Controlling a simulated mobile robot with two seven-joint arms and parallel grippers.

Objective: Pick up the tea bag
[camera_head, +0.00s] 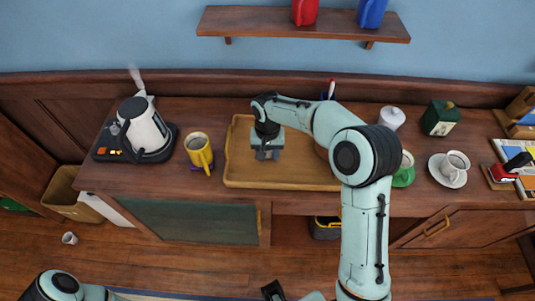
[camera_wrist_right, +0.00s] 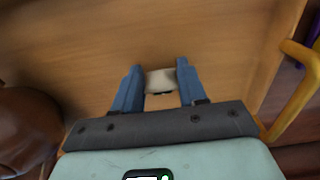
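The tea bag (camera_wrist_right: 160,80) is a small pale piece with a dark spot at its near edge. In the right wrist view it fills the gap between the two blue fingers of my right gripper (camera_wrist_right: 161,85). Whether the fingers press on it or only stand at either side, I cannot tell. In the head view my right gripper (camera_head: 267,154) points down over the left part of the wooden tray (camera_head: 300,176), and the tea bag is hidden there.
A yellow mug (camera_head: 200,152) stands just left of the tray, and a kettle (camera_head: 145,128) farther left. A brown round pot (camera_wrist_right: 28,125) is close by in the wrist view. To the right are a white jar (camera_head: 391,117), a green box (camera_head: 440,118) and a cup on a saucer (camera_head: 438,177).

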